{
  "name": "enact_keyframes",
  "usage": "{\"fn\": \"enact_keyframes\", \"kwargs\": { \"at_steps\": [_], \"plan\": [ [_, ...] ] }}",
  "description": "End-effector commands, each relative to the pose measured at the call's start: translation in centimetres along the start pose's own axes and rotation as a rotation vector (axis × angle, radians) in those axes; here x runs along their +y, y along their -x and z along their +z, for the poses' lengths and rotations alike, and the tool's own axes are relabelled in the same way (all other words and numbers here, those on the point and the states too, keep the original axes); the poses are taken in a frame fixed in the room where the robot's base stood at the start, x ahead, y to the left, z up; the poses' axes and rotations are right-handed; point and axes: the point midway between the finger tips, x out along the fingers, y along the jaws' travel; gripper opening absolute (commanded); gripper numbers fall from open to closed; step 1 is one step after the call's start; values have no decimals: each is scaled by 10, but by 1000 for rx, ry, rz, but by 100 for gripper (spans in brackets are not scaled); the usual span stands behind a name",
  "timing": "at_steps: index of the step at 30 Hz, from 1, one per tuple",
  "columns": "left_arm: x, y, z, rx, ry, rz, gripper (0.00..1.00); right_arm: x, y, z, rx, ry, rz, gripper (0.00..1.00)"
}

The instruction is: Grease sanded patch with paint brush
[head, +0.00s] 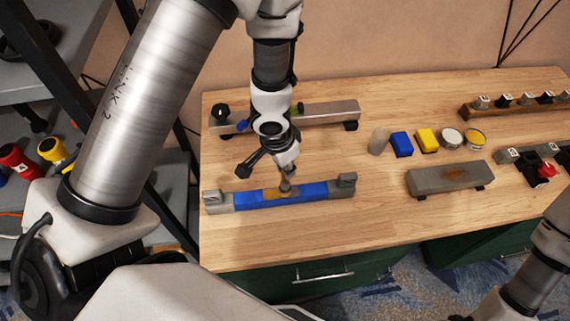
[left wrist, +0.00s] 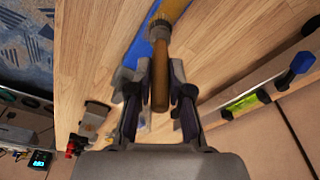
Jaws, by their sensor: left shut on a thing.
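A blue bar (head: 315,190) lies between two grey end clamps on the workbench, with a tan patch (head: 271,194) near its middle. My left gripper (head: 287,168) is above the bar and shut on a paint brush (head: 286,187). The brush head points down at the bar beside the patch; I cannot tell whether it touches. In the left wrist view, the brush's wooden handle (left wrist: 160,88) sits between the fingers, with its ferrule and tan bristles over the blue bar (left wrist: 138,55). My right gripper is out of view.
Behind the bar lies a long grey level-like tool (head: 325,112). To the right are a blue block (head: 402,143), a yellow block (head: 427,140), two round tins and a grey block with a rusty spot (head: 450,177). The bench front (head: 345,235) is clear.

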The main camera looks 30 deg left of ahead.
Motion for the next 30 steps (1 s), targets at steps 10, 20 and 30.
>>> {"fn": "enact_keyframes", "kwargs": {
  "at_steps": [10, 20, 30],
  "plan": [
    [-3, 45, -7, 1, 3, -5, 0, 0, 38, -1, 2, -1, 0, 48],
    [-4, 72, -11, 1, 5, -6, 0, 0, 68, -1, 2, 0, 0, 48],
    [-5, 77, -11, 1, 6, -6, 0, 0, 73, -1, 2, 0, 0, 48]
  ]
}}
